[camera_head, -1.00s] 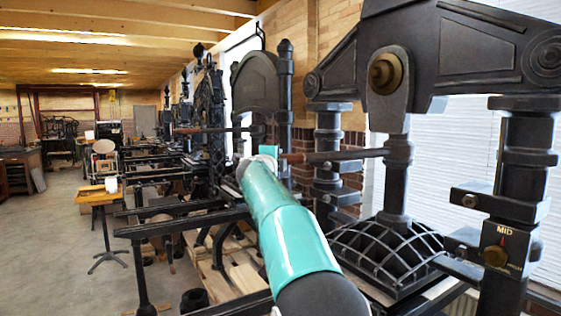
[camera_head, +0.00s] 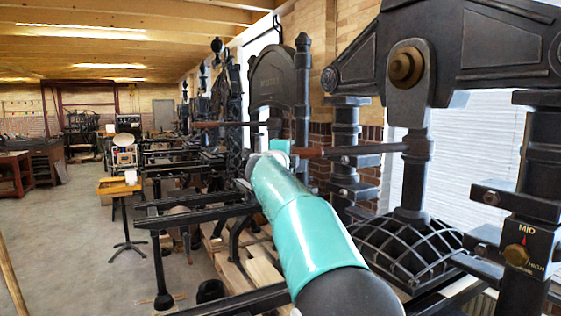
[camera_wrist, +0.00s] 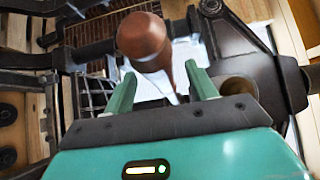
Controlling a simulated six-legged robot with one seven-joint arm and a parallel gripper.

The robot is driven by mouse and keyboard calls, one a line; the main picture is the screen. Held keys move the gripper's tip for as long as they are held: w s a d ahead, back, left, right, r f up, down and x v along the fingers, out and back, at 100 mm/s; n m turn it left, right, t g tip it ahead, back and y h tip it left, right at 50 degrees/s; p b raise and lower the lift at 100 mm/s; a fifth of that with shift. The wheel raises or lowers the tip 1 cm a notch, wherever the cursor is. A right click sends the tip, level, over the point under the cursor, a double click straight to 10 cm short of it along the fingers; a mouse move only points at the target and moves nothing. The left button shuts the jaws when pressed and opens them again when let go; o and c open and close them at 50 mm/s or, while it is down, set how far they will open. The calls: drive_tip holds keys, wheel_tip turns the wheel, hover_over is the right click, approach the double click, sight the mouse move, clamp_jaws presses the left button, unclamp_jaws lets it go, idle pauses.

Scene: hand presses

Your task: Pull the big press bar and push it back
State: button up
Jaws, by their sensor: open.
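The big press (camera_head: 410,75) is a large dark iron frame at the right of the head view. Its bar (camera_head: 375,149) runs left from the central column, roughly level, and ends in a brown wooden handle (camera_head: 312,152). My gripper (camera_head: 281,148) is at the handle's free end, partly hidden by my own turquoise arm. In the wrist view, the rounded handle end (camera_wrist: 145,38) shows between and beyond the two green fingers of my gripper (camera_wrist: 163,85). The fingers are apart, with visible gaps on both sides of the handle. Contact cannot be told.
A MID dial (camera_head: 517,254) sits on the right press post. A ribbed black dome (camera_head: 405,250) lies under the column. Other presses (camera_head: 275,85) stand in a row behind. A small yellow stand (camera_head: 119,187) is at left, with open floor (camera_head: 70,240) around it.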

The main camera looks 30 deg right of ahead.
drive_tip(key=v, duration=1)
drive_tip(key=s+a+n+t+y, duration=0.3)
drive_tip(key=a+n+t+y, duration=0.25)
drive_tip(key=a+n, duration=0.4)
drive_tip(key=s+a+f+n+g+y, duration=0.2)
drive_tip(key=s+a+f+n+y, duration=0.6)
drive_tip(key=a+n, duration=0.25)
drive_tip(key=s+a+f+n+g, duration=0.1)
drive_tip(key=s+f+n+g, duration=0.6)
drive_tip(key=s+f, duration=1.6)
drive_tip(key=s+g, duration=0.1)
drive_tip(key=g, duration=0.2)
drive_tip(key=shift+a+f, duration=0.15)
drive_tip(key=shift+a, duration=0.2)
